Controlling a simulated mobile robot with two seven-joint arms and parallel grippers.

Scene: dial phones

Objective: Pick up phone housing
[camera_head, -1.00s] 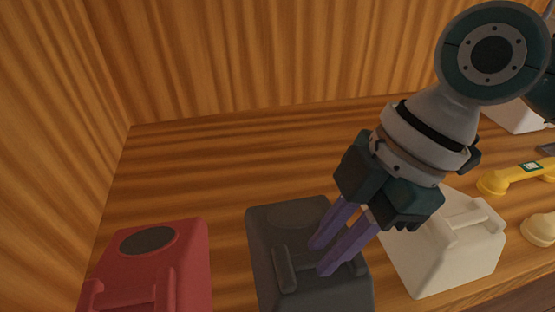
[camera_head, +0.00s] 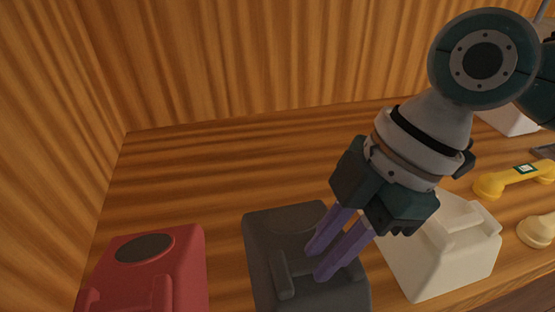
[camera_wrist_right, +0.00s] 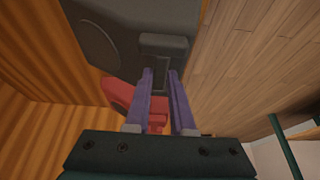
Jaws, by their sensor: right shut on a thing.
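A black phone housing (camera_head: 262,262) stands on the wooden table at the bottom middle of the head view, with a round dial area on top. My right gripper (camera_head: 318,263) comes down over it from the upper right. Its two purple fingers are shut on a raised cradle part of the black housing, and the fingertips partly hide that part. In the right wrist view the fingers (camera_wrist_right: 160,78) reach to the housing's raised part (camera_wrist_right: 163,47). The housing seems to rest on the table. My left gripper is not in view.
A red phone housing (camera_head: 185,257) stands to the left, and a white one (camera_head: 450,260) close on the right. A yellow handset (camera_head: 515,180) and a cream piece (camera_head: 537,231) lie farther right. Wooden walls close the back and left.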

